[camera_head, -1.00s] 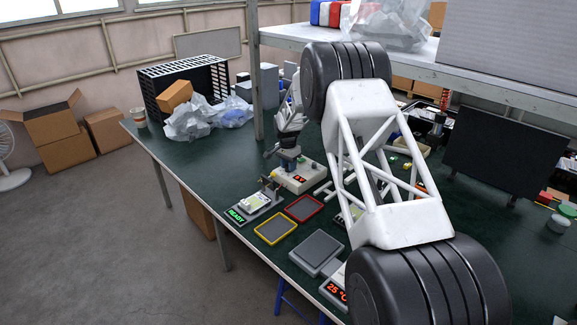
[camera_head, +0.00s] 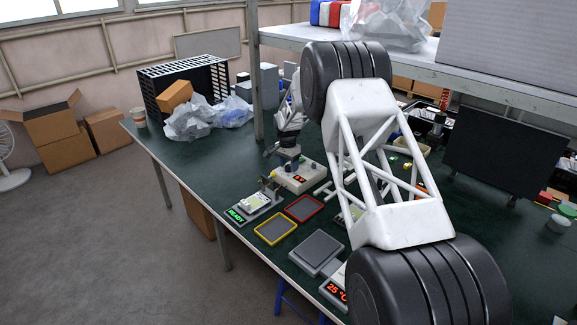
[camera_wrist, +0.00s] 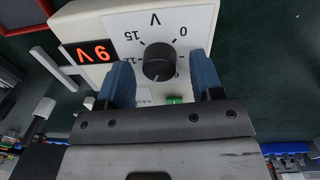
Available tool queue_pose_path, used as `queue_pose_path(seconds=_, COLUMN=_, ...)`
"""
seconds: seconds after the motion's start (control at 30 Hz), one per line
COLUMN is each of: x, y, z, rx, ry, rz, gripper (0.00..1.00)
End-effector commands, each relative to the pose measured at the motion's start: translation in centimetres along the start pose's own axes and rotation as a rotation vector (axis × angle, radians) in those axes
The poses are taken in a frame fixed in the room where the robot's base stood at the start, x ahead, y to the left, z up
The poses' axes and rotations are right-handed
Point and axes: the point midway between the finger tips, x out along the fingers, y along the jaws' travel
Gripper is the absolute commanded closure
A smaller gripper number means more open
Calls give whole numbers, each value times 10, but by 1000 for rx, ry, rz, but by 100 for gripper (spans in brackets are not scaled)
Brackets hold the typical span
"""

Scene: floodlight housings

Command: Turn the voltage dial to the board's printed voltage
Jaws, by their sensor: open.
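The voltage dial (camera_wrist: 157,62) is a black round knob on a white face of the power box (camera_wrist: 90,20) in the wrist view. Its scale shows 0, 12 and 15 around it; the lower marks are partly hidden. A light pointer mark faces the lower side. In the head view my gripper (camera_head: 289,161) is over the power box (camera_head: 300,178).
A fixture (camera_head: 262,201) with a lit READY sign holds a light board; its print is unreadable. Yellow-rimmed (camera_head: 260,238) and red-rimmed (camera_head: 318,213) trays and a grey plate (camera_head: 316,251) lie in front. A shelf post (camera_head: 256,80) stands behind.

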Motion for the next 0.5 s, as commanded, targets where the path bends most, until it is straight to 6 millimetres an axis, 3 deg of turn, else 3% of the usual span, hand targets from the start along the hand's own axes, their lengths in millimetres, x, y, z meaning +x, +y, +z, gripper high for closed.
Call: queue_pose_path(seconds=0.5, x=-58, y=0, z=0, rx=0, ry=1, rz=-1, gripper=40)
